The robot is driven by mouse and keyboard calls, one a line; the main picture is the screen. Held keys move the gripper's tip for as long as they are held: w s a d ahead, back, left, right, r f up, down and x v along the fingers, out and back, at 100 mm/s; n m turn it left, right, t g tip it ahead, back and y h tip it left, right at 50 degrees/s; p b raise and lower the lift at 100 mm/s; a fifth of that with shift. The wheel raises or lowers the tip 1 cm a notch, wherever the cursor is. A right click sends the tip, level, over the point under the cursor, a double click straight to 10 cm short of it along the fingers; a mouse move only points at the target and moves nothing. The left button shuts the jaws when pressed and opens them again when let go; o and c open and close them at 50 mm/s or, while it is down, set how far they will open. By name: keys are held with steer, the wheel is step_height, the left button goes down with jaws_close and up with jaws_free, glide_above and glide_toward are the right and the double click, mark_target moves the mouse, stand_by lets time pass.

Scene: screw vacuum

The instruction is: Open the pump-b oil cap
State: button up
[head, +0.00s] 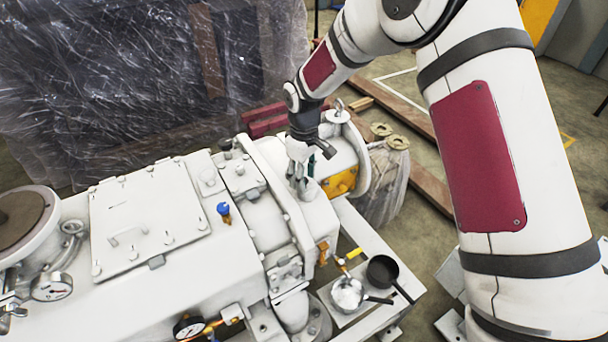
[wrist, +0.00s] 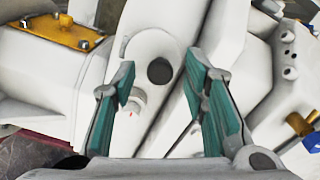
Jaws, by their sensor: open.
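The white pump (head: 170,225) fills the lower left of the head view. My gripper (head: 301,182) points down close above the top of its right-hand end section. In the wrist view my gripper (wrist: 160,78) is open, with its green-padded fingers apart and nothing between them. A dark round spot (wrist: 160,71) on a white raised surface shows between the fingertips; I cannot tell whether it is a cap or an open hole. A small white round fitting (wrist: 139,97) sits beside it, near the left finger. I cannot tell which part is the pump-b oil cap.
A blue-topped valve (head: 223,210) stands on the pump, left of my gripper. An orange plate (head: 342,182) is to the right. A silver pan (head: 347,294) and a dark pan (head: 383,271) rest on the frame in front. Plastic-wrapped machinery (head: 130,80) stands behind.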

steer(key=shift+c, duration=0.2)
jaws_close()
steer(key=d+g+y+b, duration=0.1)
steer(key=w+r+g+y+b, duration=0.1)
steer(key=y+b, duration=0.1)
steer(key=shift+w+d+b, duration=0.25)
steer(key=shift+d+b, duration=0.05)
steer(key=shift+d, duration=0.05)
steer(key=g+y+b, duration=0.1)
steer(key=w+d+g+y+b, duration=0.1)
steer(key=y+b, duration=0.1)
steer(key=shift+d+r+y, duration=0.1)
steer(key=shift+d+y, duration=0.2)
steer(key=w+d+g+y+b, duration=0.1)
steer(key=g+y+b, duration=0.1)
steer(key=b, duration=0.1)
steer(key=d+f+g+y+b, duration=0.1)
steer(key=g+y+b, duration=0.1)
steer(key=y+b, duration=0.1)
steer(key=w+d+f+g+y+b, duration=0.1)
steer(key=d+g+y+b, duration=0.1)
steer(key=b, duration=0.3)
steer(key=shift+w+d+y, duration=0.1)
steer(key=shift+w+y, duration=0.25)
steer(key=shift+y, duration=0.35)
